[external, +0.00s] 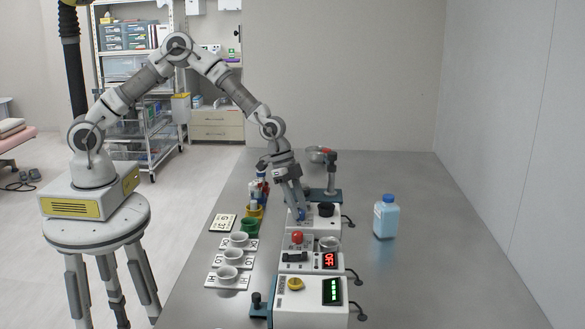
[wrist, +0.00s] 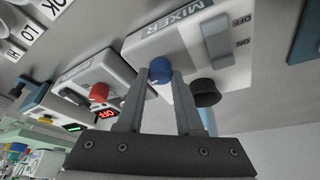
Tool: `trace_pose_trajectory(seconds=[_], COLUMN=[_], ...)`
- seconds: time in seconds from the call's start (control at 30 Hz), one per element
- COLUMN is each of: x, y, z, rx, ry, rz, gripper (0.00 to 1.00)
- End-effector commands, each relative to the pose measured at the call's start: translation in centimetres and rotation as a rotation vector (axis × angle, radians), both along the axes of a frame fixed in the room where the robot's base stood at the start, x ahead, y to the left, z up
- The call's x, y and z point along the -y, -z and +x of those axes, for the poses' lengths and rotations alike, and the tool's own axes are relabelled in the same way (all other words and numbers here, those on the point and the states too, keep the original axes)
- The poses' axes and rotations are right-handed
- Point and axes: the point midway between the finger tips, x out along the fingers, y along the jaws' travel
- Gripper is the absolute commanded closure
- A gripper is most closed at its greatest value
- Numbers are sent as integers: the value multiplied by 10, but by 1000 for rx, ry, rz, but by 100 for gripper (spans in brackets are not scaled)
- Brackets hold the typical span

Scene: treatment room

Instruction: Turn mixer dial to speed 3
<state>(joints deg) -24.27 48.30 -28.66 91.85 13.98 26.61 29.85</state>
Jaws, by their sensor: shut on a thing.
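The mixer (wrist: 205,45) is a white box labelled MIXER with a grey ON/OFF switch (wrist: 218,42), a blue dial (wrist: 160,70) and a black round part (wrist: 205,92). In the external view the mixer (external: 324,222) is the farthest of the white devices in the row. My gripper (wrist: 163,82) is shut on the blue dial, with a finger at each side of it. In the external view the gripper (external: 299,208) reaches down onto the blue dial (external: 301,214). The dial's speed marks cannot be read.
Nearer on the table (external: 430,280) stand a device with a red knob (external: 297,237) and red display, and one with a yellow knob (external: 295,284) and green display. White cups (external: 228,273) stand at left, a blue-capped bottle (external: 386,218) at right.

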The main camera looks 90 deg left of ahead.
Motion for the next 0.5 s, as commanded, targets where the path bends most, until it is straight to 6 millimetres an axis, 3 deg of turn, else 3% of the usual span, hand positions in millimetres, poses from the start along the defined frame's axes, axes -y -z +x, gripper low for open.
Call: trace_pose_trajectory(seconds=[0.5], x=[-2], y=[1], z=[0], rx=[-3], ry=[189], rz=[1], gripper=[100])
